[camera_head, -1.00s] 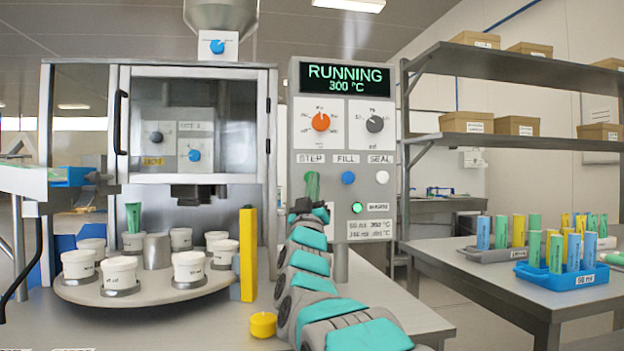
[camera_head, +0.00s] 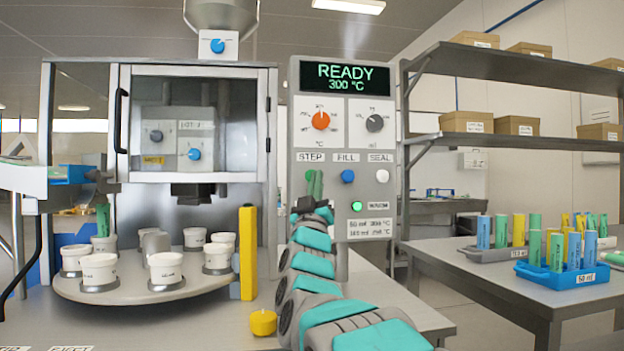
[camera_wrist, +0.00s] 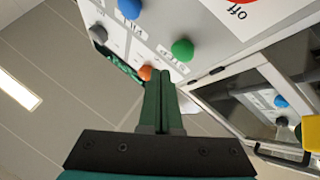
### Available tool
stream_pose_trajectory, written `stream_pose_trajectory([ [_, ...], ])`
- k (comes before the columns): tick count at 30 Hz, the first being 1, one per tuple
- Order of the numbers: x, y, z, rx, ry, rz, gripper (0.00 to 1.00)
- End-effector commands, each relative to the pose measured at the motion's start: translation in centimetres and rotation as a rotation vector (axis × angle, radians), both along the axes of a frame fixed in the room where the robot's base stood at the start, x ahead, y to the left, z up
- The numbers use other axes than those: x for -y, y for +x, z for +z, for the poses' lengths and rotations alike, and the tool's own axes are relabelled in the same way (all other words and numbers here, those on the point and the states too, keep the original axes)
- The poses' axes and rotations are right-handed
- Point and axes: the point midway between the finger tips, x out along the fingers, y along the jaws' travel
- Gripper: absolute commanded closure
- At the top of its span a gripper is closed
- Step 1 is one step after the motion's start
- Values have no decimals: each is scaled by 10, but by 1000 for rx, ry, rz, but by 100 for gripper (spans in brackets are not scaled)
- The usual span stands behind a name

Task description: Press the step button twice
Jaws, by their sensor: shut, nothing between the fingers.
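The green step button (camera_wrist: 182,50) shows in the wrist view on the tilted control panel, beside its STEP label. In the head view its place under the STEP label (camera_head: 311,157) is largely covered by my fingers. My gripper (camera_head: 317,173) is shut and empty, in front of the panel at the step button. In the wrist view the shut green fingertips (camera_wrist: 163,78) lie just short of the button in the picture, with a gap visible between them. The display (camera_head: 345,77) reads READY, 300 °C.
The blue fill button (camera_head: 348,176) and white seal button (camera_head: 382,177) are to the right. A turntable (camera_head: 130,291) with several white cups stands left, beside a yellow post (camera_head: 248,253). A yellow round piece (camera_head: 262,322) lies near my arm. Tubes stand on the right table (camera_head: 450,257).

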Motion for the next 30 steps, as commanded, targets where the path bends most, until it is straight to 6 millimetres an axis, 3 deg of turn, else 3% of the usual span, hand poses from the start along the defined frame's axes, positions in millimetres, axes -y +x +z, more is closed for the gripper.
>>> stream_pose_trajectory([
  [12,10,-33,-1,-1,1,0,100],
  [30,10,-34,-1,-1,0,0,100],
])
